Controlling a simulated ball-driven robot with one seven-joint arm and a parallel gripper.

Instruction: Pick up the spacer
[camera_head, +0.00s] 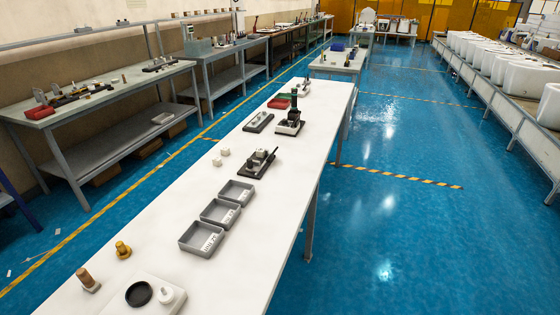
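I cannot tell for sure which small part is the spacer. At the near end of the long white table (262,180) a pale plate (143,311) bears a black round part (139,294) and a small white round part (166,295). A yellow brass-coloured part (122,250) stands behind the plate. A brown cylinder on a light base (88,280) stands to the left. Two small white blocks (222,157) lie farther along the table. My gripper is not in view.
Three grey bins (200,238) with white labels stand in a row along the table. Beyond them are a dark fixture (258,162), a black press-like device (290,122) and a red tray (278,103). Blue floor (400,240) lies open to the right.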

